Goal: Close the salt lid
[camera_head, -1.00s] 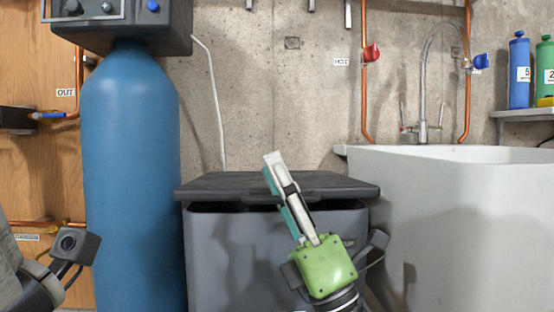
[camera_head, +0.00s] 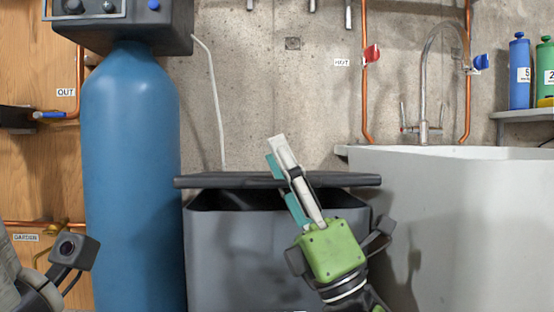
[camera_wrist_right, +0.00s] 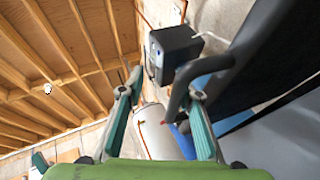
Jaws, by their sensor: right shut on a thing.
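The salt bin is a dark grey box (camera_head: 240,255) in the middle of the head view. Its dark flat lid (camera_head: 225,181) is partly open, seen almost edge-on, with a dark gap between it and the bin's rim. My right gripper (camera_head: 277,153) reaches up across the lid's front edge. It is shut on the lid; its fingers hide the exact contact. In the right wrist view the fingers (camera_wrist_right: 160,95) stand on both sides, and the dark lid (camera_wrist_right: 265,50) with its bar-like handle (camera_wrist_right: 182,85) shows by the right finger. My left gripper is out of view.
A tall blue tank (camera_head: 130,180) stands close on the left of the bin. A large white sink (camera_head: 460,220) stands close on the right. A concrete wall (camera_head: 270,80) with a pale hose is behind. Copper pipes (camera_head: 365,100) run up behind the sink.

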